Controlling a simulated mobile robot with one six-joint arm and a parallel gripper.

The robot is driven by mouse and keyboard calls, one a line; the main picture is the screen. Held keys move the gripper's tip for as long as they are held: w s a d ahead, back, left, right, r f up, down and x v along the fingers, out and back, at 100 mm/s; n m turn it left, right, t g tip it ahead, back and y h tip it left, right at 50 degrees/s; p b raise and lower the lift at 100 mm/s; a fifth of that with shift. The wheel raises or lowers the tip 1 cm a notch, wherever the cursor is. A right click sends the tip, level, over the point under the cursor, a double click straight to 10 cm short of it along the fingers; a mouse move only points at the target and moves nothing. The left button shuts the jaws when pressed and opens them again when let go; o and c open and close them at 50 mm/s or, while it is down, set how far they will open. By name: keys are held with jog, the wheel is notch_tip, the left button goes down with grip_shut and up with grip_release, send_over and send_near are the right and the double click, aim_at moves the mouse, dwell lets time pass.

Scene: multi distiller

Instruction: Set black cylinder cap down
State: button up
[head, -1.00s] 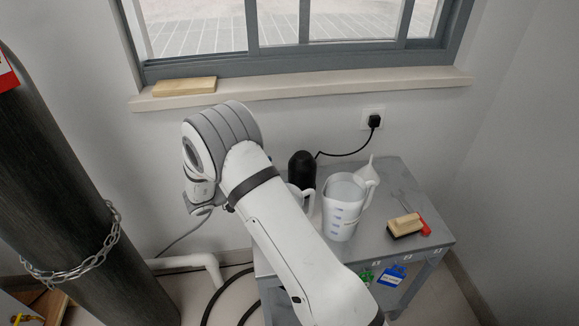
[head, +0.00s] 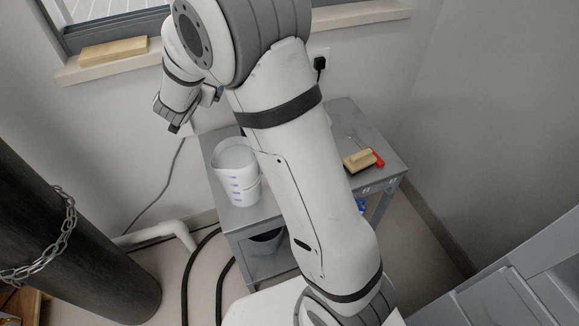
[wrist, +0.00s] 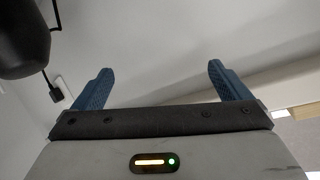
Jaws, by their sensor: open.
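My gripper shows in the wrist view (wrist: 161,78) with its two blue fingers wide apart and nothing between them. In the head view my arm is raised over the table, and its wrist end is at the upper left, in front of the wall. A black rounded body (wrist: 25,38) is at the upper left of the wrist view, apart from the fingers and cut off by the frame. I cannot tell whether it is the black cylinder cap. In the head view my arm hides the part of the table behind it, and no cap is seen there.
A grey table (head: 222,212) holds a white measuring jug (head: 237,165) at left and a wooden brush (head: 359,161) beside a red-handled tool (head: 377,158) at right. A dark chained cylinder (head: 75,245) stands at left. A wooden block (head: 113,51) lies on the windowsill.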

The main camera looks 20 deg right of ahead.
jog(key=s+r+n+g+y, duration=0.4)
jog(key=s+y, duration=0.3)
jog(key=s, duration=0.4)
jog(key=s+d+f+n+g+h, duration=0.1)
jog(key=s+d, duration=0.5)
jog(key=s, duration=0.6)
jog(key=s+d+f+n+g+h, duration=0.1)
jog(key=s+d+g, duration=0.4)
jog(key=s, duration=0.8)
jog(key=shift+s+d+f+n+g+h, duration=0.35)
jog(key=shift+f+n+g, duration=0.25)
jog(key=shift+n, duration=0.5)
jog(key=shift+w, duration=0.1)
jog(key=shift+d+f, duration=0.1)
jog(key=shift+f, duration=0.05)
